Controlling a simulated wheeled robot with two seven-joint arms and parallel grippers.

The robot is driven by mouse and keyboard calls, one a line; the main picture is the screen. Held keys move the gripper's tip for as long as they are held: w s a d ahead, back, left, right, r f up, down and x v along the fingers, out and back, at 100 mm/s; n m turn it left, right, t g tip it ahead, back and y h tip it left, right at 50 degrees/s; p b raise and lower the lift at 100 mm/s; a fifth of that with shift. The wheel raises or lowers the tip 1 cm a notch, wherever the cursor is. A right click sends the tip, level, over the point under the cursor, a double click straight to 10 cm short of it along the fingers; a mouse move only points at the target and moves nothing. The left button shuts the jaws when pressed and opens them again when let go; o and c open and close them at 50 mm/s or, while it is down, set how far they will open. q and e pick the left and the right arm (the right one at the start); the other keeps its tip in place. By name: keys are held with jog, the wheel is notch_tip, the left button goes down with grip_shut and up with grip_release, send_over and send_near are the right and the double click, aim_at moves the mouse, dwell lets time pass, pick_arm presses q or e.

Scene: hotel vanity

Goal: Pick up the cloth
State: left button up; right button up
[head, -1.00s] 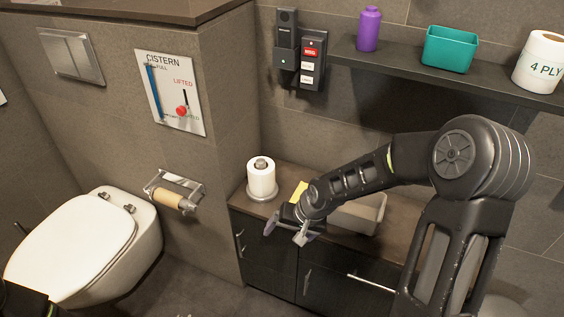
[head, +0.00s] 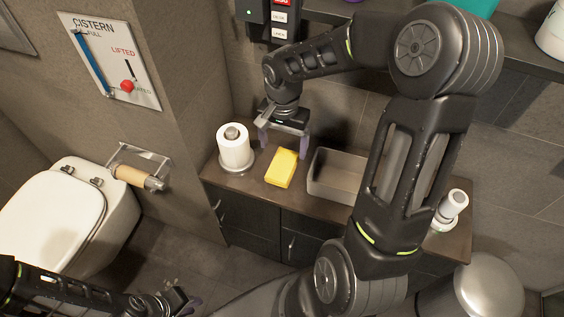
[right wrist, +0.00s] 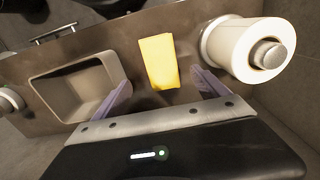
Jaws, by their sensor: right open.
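The yellow cloth (head: 282,168) lies folded on the dark counter, between the paper roll and the grey basin. My right gripper (head: 284,142) is open and empty, above and just behind the cloth in the head view. In the right wrist view the cloth (right wrist: 158,61) shows between and beyond the spread purple fingers of the right gripper (right wrist: 161,80), apart from both. My left gripper (head: 186,300) is low at the bottom edge of the head view, far from the cloth; its jaw opening is unclear.
A paper roll on a stand (head: 234,150) is close left of the cloth. A grey basin (head: 335,187) is close right of it. A small white container (head: 450,208) stands at the counter's right end. A shelf (head: 530,68) overhangs the back. The toilet (head: 65,220) is at left.

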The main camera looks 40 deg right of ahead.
aim_at(284, 164)
jog(key=shift+f, duration=1.35)
jog(key=shift+d+f+b, duration=0.1)
jog(key=shift+f+b, duration=0.2)
jog(key=shift+f, duration=2.35)
jog(key=shift+c, duration=0.6)
jog(key=c, duration=1.3)
